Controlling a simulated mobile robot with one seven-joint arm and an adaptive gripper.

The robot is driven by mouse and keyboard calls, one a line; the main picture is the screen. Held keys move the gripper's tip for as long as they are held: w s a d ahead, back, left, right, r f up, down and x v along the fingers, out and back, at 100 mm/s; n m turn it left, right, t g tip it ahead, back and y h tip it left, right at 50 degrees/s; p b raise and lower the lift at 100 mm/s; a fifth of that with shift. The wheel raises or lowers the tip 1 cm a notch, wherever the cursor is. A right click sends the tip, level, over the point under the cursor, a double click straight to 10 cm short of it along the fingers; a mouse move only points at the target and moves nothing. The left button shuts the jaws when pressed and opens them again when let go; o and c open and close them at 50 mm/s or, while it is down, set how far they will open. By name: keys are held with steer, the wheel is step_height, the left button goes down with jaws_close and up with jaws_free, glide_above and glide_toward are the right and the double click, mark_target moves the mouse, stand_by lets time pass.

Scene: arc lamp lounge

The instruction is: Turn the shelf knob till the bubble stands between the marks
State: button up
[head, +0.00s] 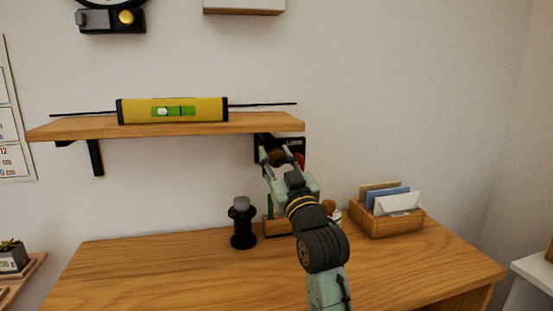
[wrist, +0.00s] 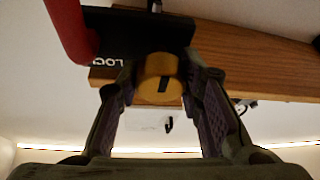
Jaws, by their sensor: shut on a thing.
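A yellow spirit level (head: 137,111) lies on the wooden shelf (head: 215,126) on the wall. Its pale bubble (head: 162,111) sits in the left part of the green vial, left of the dark mark that shows near the middle. A second mark is too small to make out. The round, wooden-coloured shelf knob (head: 277,157) is under the shelf's right end, at a black bracket. In the wrist view, the knob (wrist: 158,76) has a dark line on its face. My gripper (head: 275,154) is shut on the knob, one finger on each side.
A red lever (wrist: 68,28) stands beside the knob on the black bracket with partly hidden lettering (wrist: 107,62). Below, the desk (head: 160,265) holds a black cylinder with a grey top (head: 243,228) and a wooden letter tray (head: 390,224). The desk's left front is clear.

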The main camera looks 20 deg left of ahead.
steer(key=shift+f+n+b, duration=0.15)
steer(key=shift+n+b, duration=0.35)
steer(key=shift+n+g+b, duration=0.3)
steer(key=shift+g, duration=0.1)
steer(key=n+g+b, duration=0.1)
steer(key=n, duration=0.1)
steer(key=n+g+y+b, duration=0.1)
steer(key=n+b, duration=0.1)
steer(key=shift+n+y, duration=0.3)
steer(key=n+g+b, duration=0.1)
steer(key=n, duration=0.2)
steer(key=shift+n+g+b, duration=0.3)
steer(key=shift+b, duration=0.05)
steer(key=n+g, duration=0.1)
steer(key=n, duration=0.3)
steer(key=shift+g, duration=0.3)
steer(key=n, duration=0.2)
steer(key=n+g, duration=0.1)
steer(key=shift+r+n+h, duration=0.2)
steer(key=shift+n+h, duration=0.2)
steer(key=n+h+p, duration=0.1)
steer(key=n, duration=0.2)
steer(key=shift+g, duration=0.4)
steer(key=n+h+p, duration=0.2)
steer(key=n, duration=0.2)
steer(key=shift+f+n+p, duration=0.1)
steer(key=shift+n+p, duration=0.2)
steer(key=shift+p, duration=0.05)
steer(key=shift+h, duration=0.3)
